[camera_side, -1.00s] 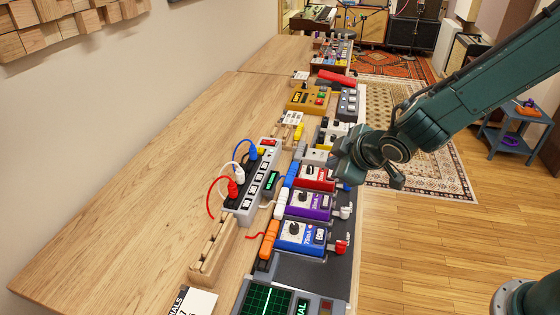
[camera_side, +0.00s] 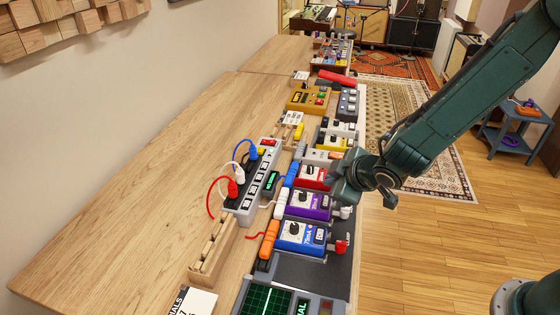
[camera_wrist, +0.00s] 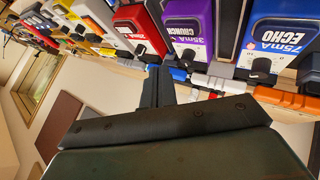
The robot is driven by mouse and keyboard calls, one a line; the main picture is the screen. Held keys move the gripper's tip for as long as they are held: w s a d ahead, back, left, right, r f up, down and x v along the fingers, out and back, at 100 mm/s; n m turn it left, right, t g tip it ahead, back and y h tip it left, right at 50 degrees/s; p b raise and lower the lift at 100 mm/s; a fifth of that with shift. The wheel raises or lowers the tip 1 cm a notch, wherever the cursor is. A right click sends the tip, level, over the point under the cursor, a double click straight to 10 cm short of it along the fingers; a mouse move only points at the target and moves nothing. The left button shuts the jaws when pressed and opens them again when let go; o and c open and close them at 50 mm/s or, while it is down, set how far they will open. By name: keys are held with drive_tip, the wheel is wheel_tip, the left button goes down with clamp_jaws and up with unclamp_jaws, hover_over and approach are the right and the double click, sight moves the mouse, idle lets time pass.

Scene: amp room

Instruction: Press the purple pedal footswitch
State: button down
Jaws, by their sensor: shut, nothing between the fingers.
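The purple pedal (camera_side: 307,204) sits in the row on the table's right side, between a red pedal (camera_side: 314,177) and a blue pedal (camera_side: 301,236). It has a black knob and a small pale square, possibly its footswitch (camera_side: 320,202). My gripper (camera_side: 335,186) is shut and empty, close to the right end of the red and purple pedals; I cannot tell whether it touches either. In the wrist view the purple pedal (camera_wrist: 190,30) reads "35mA CRUNCH". The shut fingers (camera_wrist: 158,84) point between it and the red pedal (camera_wrist: 140,30). The footswitch is not clear there.
A power strip (camera_side: 254,181) with red, white and blue plugs lies left of the pedals. Cable connectors (camera_side: 342,246) stick out on the pedals' right side. Yellow and grey pedals stand farther back. The table's left part is clear.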

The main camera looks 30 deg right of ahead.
sight(329, 204)
drive_tip(key=shift+f, duration=1.8)
drive_tip(key=shift+f, duration=0.9)
idle(2.0)
drive_tip(key=shift+r, duration=0.9)
drive_tip(key=shift+r, duration=2.5)
